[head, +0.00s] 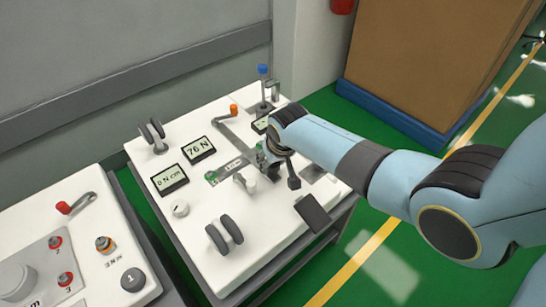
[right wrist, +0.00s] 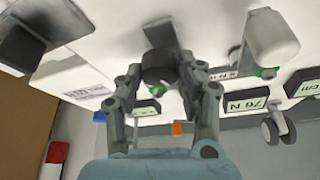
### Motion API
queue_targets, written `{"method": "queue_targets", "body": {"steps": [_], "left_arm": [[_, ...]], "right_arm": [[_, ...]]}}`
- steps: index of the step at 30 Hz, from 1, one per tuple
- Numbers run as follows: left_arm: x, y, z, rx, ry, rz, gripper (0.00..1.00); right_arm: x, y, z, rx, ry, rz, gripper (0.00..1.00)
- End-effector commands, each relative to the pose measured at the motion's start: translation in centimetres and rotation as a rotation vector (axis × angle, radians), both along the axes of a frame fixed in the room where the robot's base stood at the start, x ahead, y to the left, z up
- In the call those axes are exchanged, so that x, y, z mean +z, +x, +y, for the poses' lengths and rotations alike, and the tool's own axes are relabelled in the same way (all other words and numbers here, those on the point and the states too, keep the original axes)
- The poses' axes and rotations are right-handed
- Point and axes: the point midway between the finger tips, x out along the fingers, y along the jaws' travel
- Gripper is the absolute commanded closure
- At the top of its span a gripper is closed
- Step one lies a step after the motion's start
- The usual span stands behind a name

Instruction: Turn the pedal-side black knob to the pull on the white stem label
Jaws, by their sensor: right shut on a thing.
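My right gripper (right wrist: 160,85) is shut on a black round knob (right wrist: 159,66) in the right wrist view, with one finger on each side. In the head view my right gripper (head: 268,163) reaches down onto the white cart top, and it hides most of the knob. A black pedal plate (head: 312,212) is to the right of the gripper; a dark plate (right wrist: 20,45) also shows at the left of the wrist view. A white piece with small printed text (right wrist: 75,72) is beside the knob there; its text is unreadable. My left gripper is not in view.
The cart top (head: 200,250) carries a display reading 76 N (head: 199,149), another display (head: 170,179), an orange-tipped lever (head: 233,110) and a blue-topped post (head: 262,72). A second cart (head: 110,270) stands at the left. Green floor lies to the right.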

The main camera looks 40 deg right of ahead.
Motion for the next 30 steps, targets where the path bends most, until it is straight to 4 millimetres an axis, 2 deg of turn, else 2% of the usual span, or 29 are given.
{"method": "queue_targets", "body": {"steps": [3,9,21,30], "left_arm": [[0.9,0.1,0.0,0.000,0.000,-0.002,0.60],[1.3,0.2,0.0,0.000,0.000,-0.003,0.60],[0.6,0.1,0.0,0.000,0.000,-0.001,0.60],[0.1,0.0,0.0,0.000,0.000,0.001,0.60]], "right_arm": [[0.3,0.0,-0.2,0.106,0.000,0.001,0.94],[0.1,0.0,-0.3,0.294,-0.001,0.000,0.94],[-0.1,0.1,-0.3,0.614,0.000,0.000,0.94],[-0.1,0.1,-0.3,0.740,0.000,0.001,0.94]]}}
